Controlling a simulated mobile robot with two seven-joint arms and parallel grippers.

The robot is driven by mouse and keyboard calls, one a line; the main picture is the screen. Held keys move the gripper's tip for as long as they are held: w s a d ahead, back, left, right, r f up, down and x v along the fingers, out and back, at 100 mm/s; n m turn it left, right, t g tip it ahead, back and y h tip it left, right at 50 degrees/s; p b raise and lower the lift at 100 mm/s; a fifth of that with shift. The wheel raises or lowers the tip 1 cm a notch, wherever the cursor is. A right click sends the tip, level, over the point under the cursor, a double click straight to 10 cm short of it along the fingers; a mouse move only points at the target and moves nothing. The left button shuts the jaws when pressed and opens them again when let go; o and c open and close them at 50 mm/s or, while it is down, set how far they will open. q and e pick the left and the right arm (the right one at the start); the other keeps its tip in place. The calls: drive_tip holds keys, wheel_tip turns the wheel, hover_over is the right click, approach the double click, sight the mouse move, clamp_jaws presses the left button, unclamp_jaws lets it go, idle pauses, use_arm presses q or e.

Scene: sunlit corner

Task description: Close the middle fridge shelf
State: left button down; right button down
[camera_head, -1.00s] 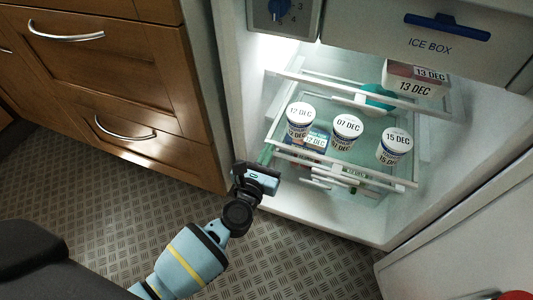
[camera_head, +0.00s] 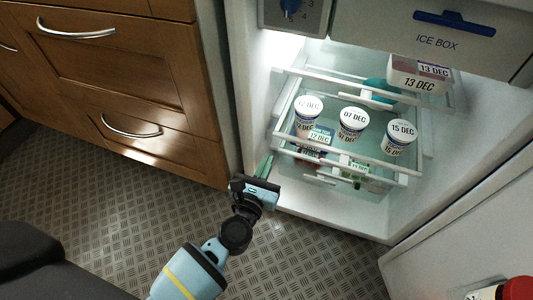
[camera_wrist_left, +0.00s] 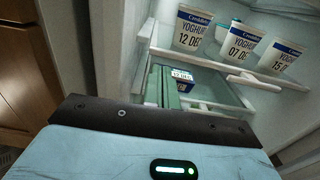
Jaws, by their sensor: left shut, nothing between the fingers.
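The fridge's middle shelf (camera_head: 345,156) is a glass shelf with a white front rail, below the upper shelf's rail. It bears three white yoghurt tubs dated 12 DEC (camera_head: 308,110), 07 DEC (camera_head: 353,124) and 15 DEC (camera_head: 400,134). The rail looks forward of the upper one; how far it is out, I cannot tell. The tubs also show in the left wrist view (camera_wrist_left: 240,48). My left gripper (camera_head: 264,165), with greenish fingers, is shut and empty near the rail's left end. Contact cannot be told. My right gripper is out of view.
The upper shelf (camera_head: 318,77) holds a tub dated 13 DEC (camera_head: 420,76). A lower rail and packages sit under the middle shelf. The ice box (camera_head: 436,41) is above. Wooden drawers (camera_head: 130,90) stand left; the open fridge door (camera_head: 460,220) is right. Floor in front is clear.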

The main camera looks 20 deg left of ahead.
use_arm(q)
drive_tip(key=s, duration=0.7)
drive_tip(key=shift+s+p, duration=0.25)
drive_tip(key=shift+p, duration=0.15)
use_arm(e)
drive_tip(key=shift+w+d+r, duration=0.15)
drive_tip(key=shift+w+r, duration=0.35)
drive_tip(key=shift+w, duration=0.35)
use_arm(q)
drive_tip(key=shift+d, duration=0.1)
